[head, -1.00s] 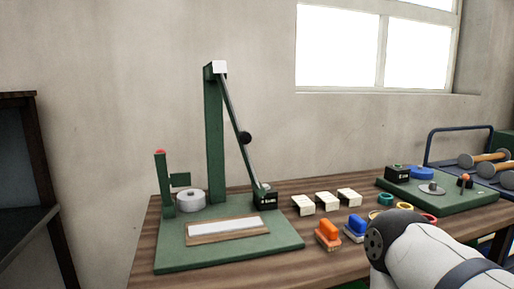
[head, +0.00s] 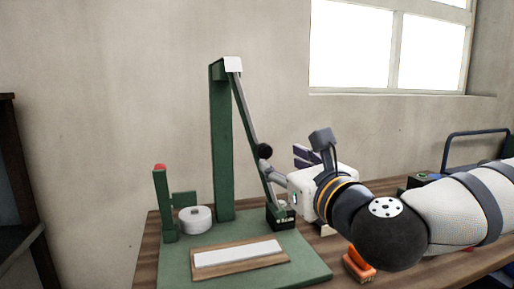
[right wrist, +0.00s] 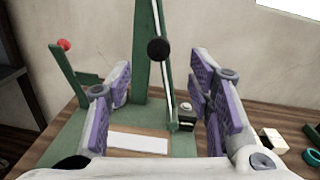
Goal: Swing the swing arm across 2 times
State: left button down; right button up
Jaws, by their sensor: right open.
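The swing arm (head: 247,112) is a thin dark green bar hung from the white cap at the top of a green post (head: 221,150). It slants down to the right, with a black knob (head: 265,151) partway along. Its lower end is by a small black box (head: 281,219) at the right of the green base. My right gripper (head: 288,168) is open just right of the bar, at about the knob's height. In the right wrist view, the bar (right wrist: 165,82) and knob (right wrist: 158,49) appear between my spread purple-padded fingers (right wrist: 160,95). Contact cannot be told. My left gripper is out of view.
A short post with a red top (head: 162,200) and a white round piece (head: 195,219) stand at the base's left. A white strip on a wooden plate (head: 238,254) lies in front. An orange block (head: 358,265) sits below my right arm.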

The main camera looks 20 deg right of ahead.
aim_at(267, 153)
jog(key=w, duration=0.6)
jog(key=w+a, duration=0.1)
jog(key=w, duration=0.3)
jog(key=shift+f+b, duration=0.15)
jog(key=shift+b, duration=0.25)
grip_shut()
